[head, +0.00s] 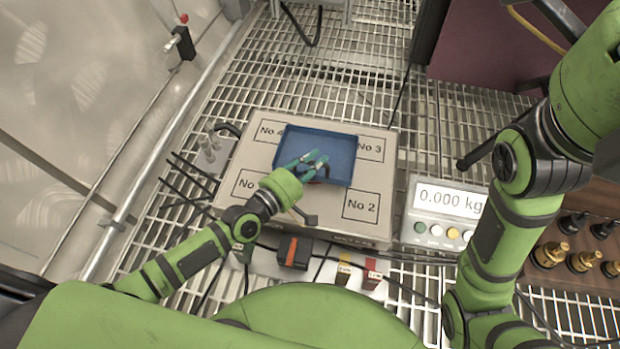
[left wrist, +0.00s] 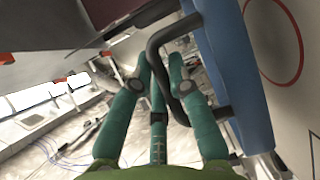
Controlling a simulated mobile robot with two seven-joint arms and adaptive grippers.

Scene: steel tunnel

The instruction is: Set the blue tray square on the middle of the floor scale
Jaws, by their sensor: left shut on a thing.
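The blue tray (head: 335,145), a shallow rectangle, shows over the far half of the floor scale's plate (head: 318,222), between the boxes marked No 4 and No 3. My left gripper (head: 312,163) is at the tray's near side, shut on its dark handle. In the left wrist view my green fingers (left wrist: 162,85) close around that handle (left wrist: 160,48), beside the blue tray wall (left wrist: 232,65). The scale's display (head: 448,198) reads 0.000 kg. The gap between tray and plate is hard to judge. My right gripper is out of view; only its arm shows.
Steel grating surrounds the scale. Brass weights (head: 550,255) sit in a wooden block at the right. An orange and black item (head: 294,252) and small labelled blocks (head: 371,277) lie at the plate's near edge. Cables run left of the plate. A rail and wall stand at the left.

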